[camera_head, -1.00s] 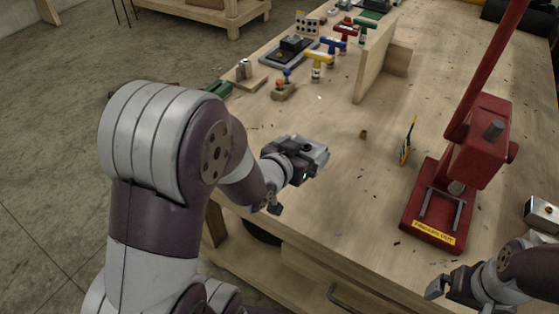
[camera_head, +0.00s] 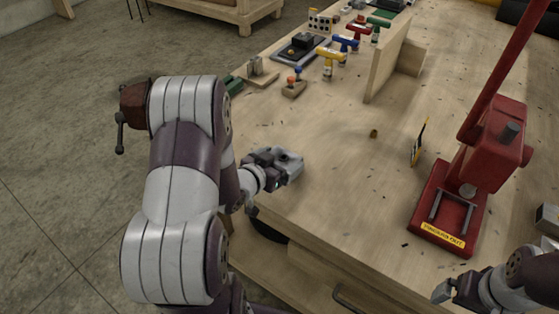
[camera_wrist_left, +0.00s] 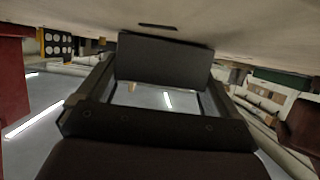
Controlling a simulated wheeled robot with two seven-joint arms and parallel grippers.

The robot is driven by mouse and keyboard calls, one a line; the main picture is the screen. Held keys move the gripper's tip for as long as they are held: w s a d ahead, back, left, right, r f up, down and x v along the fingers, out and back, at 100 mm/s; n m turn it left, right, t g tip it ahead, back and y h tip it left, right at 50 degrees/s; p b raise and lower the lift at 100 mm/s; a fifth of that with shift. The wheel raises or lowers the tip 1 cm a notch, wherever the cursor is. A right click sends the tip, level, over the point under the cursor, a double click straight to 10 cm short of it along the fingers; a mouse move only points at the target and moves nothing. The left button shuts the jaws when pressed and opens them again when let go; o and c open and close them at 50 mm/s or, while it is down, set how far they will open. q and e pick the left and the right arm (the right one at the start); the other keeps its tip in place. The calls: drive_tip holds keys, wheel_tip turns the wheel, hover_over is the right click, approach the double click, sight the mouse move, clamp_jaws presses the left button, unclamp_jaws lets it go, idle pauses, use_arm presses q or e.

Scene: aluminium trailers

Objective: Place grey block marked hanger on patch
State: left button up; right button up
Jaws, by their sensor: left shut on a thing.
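My left gripper (camera_head: 286,164) is over the near left part of the bench, low above the top. It is shut on a grey block (camera_head: 291,160). In the left wrist view the block (camera_wrist_left: 163,58) shows as a dark grey slab between the two fingers. No marking on it can be read. A thin dark strip (camera_wrist_left: 158,27) lies on the pale surface beyond the block; I cannot tell whether it is the patch. No patch is clear in the head view. My right gripper (camera_head: 452,293) is at the lower right, and its jaw opening is unclear.
A red press (camera_head: 450,205) stands right on the wooden bench (camera_head: 330,200). A wooden upright (camera_head: 388,62) and coloured T-handles (camera_head: 330,60) stand farther back. The bench middle is mostly clear.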

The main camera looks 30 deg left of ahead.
use_arm(q)
drive_tip(key=o, duration=1.1)
drive_tip(key=shift+f, duration=0.15)
drive_tip(key=shift+c, duration=0.2)
drive_tip(key=shift+r+p, duration=0.3)
drive_tip(key=p+v, duration=0.1)
drive_tip(key=v, duration=1)
drive_tip(key=shift+s, duration=0.15)
drive_tip(key=f+g, duration=0.1)
drive_tip(key=g, duration=0.1)
drive_tip(key=w+f+g+y, duration=0.1)
drive_tip(key=g, duration=0.1)
drive_tip(key=shift+w+g+y, duration=0.15)
drive_tip(key=shift+g+y, duration=0.15)
drive_tip(key=d+g, duration=0.2)
drive_tip(key=shift+s+f+g+y, duration=0.15)
drive_tip(key=shift+s+g+y, duration=0.05)
drive_tip(key=shift+g+y, duration=0.1)
drive_tip(key=s+d+r+g+h, duration=0.1)
drive_tip(key=s+d+g, duration=0.4)
drive_tip(key=d, duration=0.4)
drive_tip(key=shift+s+d+r+n, duration=0.25)
drive_tip(key=shift+s+d+n, duration=0.05)
drive_tip(key=shift+s, duration=0.15)
